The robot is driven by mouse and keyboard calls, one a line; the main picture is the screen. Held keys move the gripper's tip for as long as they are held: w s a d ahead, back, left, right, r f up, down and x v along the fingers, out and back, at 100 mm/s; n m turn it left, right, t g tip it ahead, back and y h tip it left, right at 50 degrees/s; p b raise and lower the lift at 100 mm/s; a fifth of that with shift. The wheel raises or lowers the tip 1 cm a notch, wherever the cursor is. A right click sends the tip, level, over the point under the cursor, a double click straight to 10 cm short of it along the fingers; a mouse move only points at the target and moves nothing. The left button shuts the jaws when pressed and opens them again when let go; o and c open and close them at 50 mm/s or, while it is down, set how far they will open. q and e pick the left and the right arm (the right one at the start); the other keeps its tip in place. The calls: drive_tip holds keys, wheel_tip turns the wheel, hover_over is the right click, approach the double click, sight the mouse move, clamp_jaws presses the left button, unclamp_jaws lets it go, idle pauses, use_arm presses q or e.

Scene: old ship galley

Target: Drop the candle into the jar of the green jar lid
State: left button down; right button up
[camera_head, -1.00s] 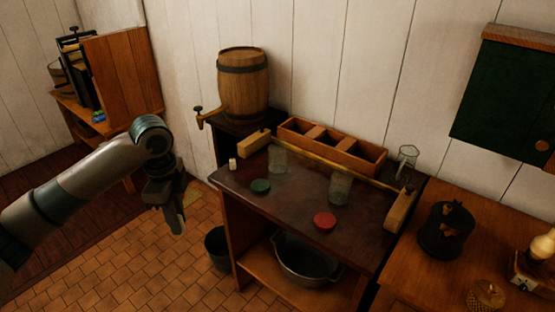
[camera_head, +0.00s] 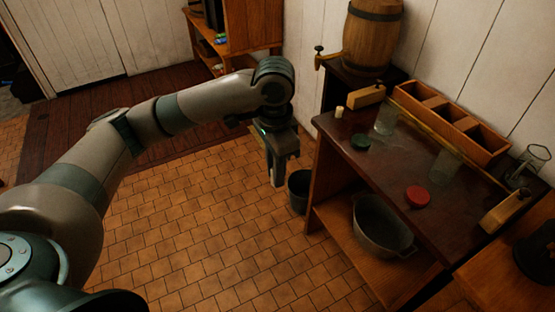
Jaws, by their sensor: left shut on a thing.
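A short cream candle (camera_head: 338,112) stands at the left back corner of the dark tabletop (camera_head: 390,176). The green jar lid (camera_head: 360,141) lies flat on the same top, beside a clear glass jar (camera_head: 385,121) that stands open. A red lid (camera_head: 417,197) lies near a second glass jar (camera_head: 445,166). My left gripper (camera_head: 278,178) points down over the floor, left of the table and apart from the candle. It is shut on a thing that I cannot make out. My right gripper is not in view.
A wooden compartment box (camera_head: 452,122), wooden blocks (camera_head: 366,96) and a glass vessel (camera_head: 530,165) stand along the table's back and right. A barrel (camera_head: 371,40) is behind. A dark bucket (camera_head: 299,190) is below the gripper. A metal pot (camera_head: 381,226) sits on the lower shelf.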

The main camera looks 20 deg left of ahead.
use_arm(q)
drive_tip(key=s+d+n, duration=0.1)
drive_tip(key=s+n, duration=0.5)
drive_tip(key=n, duration=0.2)
drive_tip(key=shift+s+r, duration=0.1)
drive_tip(key=shift+d, duration=0.1)
